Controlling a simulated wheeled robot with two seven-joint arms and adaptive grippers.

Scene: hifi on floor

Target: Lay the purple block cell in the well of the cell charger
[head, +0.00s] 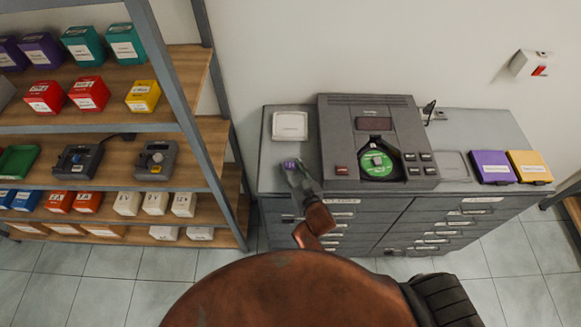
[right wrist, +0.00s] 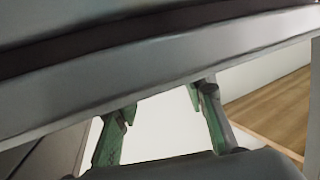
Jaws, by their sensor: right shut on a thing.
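My right gripper (head: 290,166) reaches over the left front part of the grey cabinet top and is shut on a small purple thing (head: 289,162), taken to be the purple block cell, of which only a little shows. In the right wrist view the green fingertips (right wrist: 165,105) are apart with a pale surface beyond them; no purple shows there. Two dark grey devices stand on the middle shelf at left, one with a dark, bluish top (head: 77,158) and one with a round part (head: 155,159). I cannot tell which is the cell charger. My left gripper is not in view.
A large player (head: 337,115) with a green disc stands on the cabinet (head: 262,180), right of my gripper. A pale square case (head: 290,126) lies behind it. Purple (head: 492,168) and yellow (head: 530,167) cases lie at the right. A shelf post (head: 172,75) stands at left.

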